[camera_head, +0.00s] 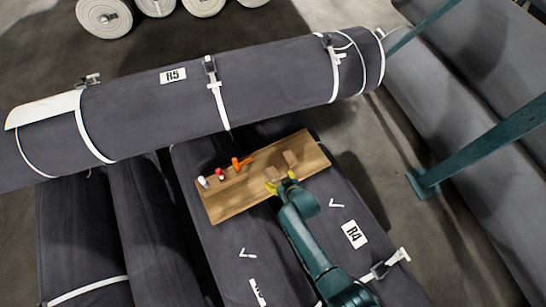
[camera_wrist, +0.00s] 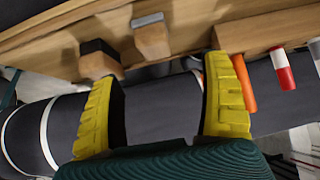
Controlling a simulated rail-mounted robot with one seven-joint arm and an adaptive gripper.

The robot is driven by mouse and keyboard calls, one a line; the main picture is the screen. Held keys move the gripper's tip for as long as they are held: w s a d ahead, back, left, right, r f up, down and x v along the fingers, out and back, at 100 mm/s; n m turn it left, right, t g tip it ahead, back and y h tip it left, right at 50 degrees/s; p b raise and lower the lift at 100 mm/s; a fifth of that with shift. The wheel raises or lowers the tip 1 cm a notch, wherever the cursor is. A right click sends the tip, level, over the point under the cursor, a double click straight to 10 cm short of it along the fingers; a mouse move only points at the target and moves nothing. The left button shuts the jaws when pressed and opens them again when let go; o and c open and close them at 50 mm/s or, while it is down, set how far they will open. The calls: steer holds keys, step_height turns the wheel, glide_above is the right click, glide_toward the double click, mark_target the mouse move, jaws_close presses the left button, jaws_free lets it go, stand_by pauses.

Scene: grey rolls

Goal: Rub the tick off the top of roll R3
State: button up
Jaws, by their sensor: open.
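My gripper (camera_head: 283,181) is open, with its yellow fingertips at the near edge of a wooden board (camera_head: 235,200). In the wrist view the gripper (camera_wrist: 165,110) has nothing between its fingers. Two wooden blocks stand on the board: a near block (camera_head: 272,174) by the fingertips and a far block (camera_head: 290,158). The wrist view shows one dark-faced block (camera_wrist: 100,58) and one grey-faced block (camera_wrist: 151,36). A dark roll (camera_head: 222,262) bears a white tick (camera_head: 247,253) and a partly seen label (camera_head: 257,292) that I cannot read. No label reading R3 is legible.
Roll R5 (camera_head: 135,113) lies across the back. Roll R4 (camera_head: 375,215) bears another tick (camera_head: 336,203). An orange item (camera_head: 241,163), a red-and-white item (camera_head: 220,174) and a white item (camera_head: 203,182) sit on the board's left. A teal post (camera_head: 480,150) stands at right.

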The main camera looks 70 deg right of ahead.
mark_target(273, 171)
steer(key=b+x, duration=0.3)
steer(key=x, duration=0.3)
steer(key=shift+f+b, duration=0.25)
steer(key=shift+b, duration=0.1)
steer(key=b+x, duration=0.2)
steer(key=d+b+x, duration=0.1)
steer(key=b+x, duration=0.2)
steer(key=shift+r, duration=0.1)
steer(key=shift+w+d, duration=0.15)
steer(key=shift+w, duration=0.05)
steer(key=shift+c, duration=0.2)
steer(key=shift+s, duration=0.1)
steer(key=c, duration=1.3)
steer(key=shift+o, duration=0.2)
